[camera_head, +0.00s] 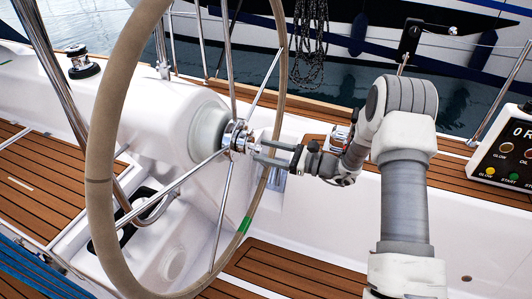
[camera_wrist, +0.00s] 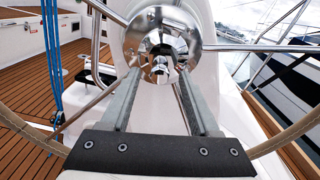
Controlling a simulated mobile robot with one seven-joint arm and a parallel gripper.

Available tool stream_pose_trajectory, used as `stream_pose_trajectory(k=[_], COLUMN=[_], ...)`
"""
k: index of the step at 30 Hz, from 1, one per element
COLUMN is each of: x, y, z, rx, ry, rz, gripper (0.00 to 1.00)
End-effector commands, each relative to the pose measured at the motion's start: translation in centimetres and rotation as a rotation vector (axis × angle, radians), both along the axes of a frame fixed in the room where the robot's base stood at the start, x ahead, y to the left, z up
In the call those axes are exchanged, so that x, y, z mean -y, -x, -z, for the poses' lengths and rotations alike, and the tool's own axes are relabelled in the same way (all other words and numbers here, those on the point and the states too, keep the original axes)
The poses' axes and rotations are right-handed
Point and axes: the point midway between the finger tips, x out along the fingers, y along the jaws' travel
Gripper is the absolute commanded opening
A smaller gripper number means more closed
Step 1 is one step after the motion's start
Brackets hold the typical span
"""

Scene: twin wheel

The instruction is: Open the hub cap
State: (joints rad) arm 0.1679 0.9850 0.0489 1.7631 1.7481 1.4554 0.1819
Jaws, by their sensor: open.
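The steering wheel's chrome hub (camera_head: 238,135) sits at the centre of the spokes in the head view. In the wrist view the round polished hub (camera_wrist: 160,22) faces me, with a small chrome hub cap (camera_wrist: 160,69) protruding at its middle. My gripper (camera_head: 258,151) reaches the hub from the right. In the wrist view my gripper (camera_wrist: 158,78) is open, its two long grey fingers spread with their tips on either side of the cap. I cannot tell whether the fingertips touch the cap.
The large tan wheel rim (camera_head: 97,180) and steel spokes surround the hub, close to my gripper. A white pedestal (camera_head: 175,110) stands behind it. A control panel (camera_head: 507,152) is at the right. Blue ropes (camera_wrist: 53,50) hang at the left in the wrist view.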

Motion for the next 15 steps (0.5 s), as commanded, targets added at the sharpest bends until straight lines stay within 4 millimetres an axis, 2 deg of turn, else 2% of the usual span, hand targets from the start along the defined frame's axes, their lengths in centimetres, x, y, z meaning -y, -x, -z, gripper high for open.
stream_pose_trajectory(k=[9, 15], x=[-0.26, -0.24], y=[-0.09, -0.09], z=[-0.01, 0.0], rx=[0.0, 0.0], ry=[0.001, 0.001], rz=[0.0, 0.0], gripper=[0.62, 0.26])
